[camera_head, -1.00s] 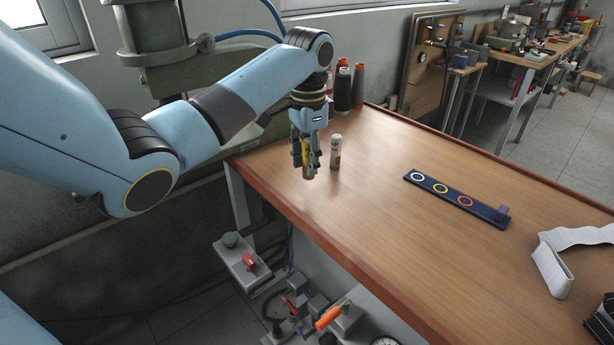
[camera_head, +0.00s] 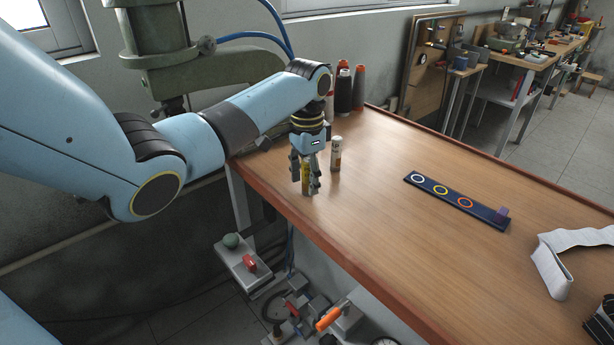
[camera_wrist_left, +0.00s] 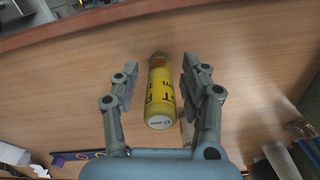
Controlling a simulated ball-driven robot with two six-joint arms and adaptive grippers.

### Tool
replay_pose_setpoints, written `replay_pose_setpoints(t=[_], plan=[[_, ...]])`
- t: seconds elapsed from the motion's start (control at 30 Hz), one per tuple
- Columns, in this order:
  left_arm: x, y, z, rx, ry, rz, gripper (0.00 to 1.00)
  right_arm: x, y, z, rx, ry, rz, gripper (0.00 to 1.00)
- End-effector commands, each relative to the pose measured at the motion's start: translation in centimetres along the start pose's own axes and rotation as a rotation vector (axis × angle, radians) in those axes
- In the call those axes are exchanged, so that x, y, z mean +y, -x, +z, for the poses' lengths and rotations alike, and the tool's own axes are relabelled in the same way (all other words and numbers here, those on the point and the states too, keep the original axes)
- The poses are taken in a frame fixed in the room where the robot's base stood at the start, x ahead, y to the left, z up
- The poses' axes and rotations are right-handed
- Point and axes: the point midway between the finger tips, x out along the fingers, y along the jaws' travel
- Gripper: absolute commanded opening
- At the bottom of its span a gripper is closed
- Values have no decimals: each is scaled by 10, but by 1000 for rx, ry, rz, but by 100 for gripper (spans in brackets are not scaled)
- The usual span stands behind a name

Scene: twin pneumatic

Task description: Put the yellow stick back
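The yellow stick (camera_head: 306,176) is upright between the fingers of my left gripper (camera_head: 305,186), near the left end of the wooden table. In the left wrist view the yellow stick (camera_wrist_left: 161,95) has black lettering and a pale end; a narrow gap shows between it and each finger of the left gripper (camera_wrist_left: 160,80). The gripper looks open around it. The stick's base seems at the table top, but I cannot tell if it touches. A dark blue holder strip (camera_head: 475,207) with white, yellow and orange rings lies right of the gripper. My right gripper is out of view.
A white stick (camera_head: 336,155) stands close to the right of the left gripper. A white strap (camera_head: 553,272) lies at the right. The table (camera_head: 400,255) is clear between gripper and holder.

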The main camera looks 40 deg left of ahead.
Motion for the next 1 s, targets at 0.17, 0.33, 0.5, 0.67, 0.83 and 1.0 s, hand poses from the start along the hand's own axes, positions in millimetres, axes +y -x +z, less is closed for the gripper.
replay_pose_setpoints(t=[0.17,0.33,0.5,0.67,0.83,1.0], plan=[[0,0,0,0,0,0,48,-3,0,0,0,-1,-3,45],[0,5,0,1,0,-2,48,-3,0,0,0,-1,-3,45],[-1,33,-1,5,0,-3,48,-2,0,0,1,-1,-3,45],[-1,70,-1,5,0,-3,48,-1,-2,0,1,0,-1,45],[-1,103,-1,3,0,-2,48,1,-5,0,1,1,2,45],[0,120,0,2,1,-1,48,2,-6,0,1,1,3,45]])
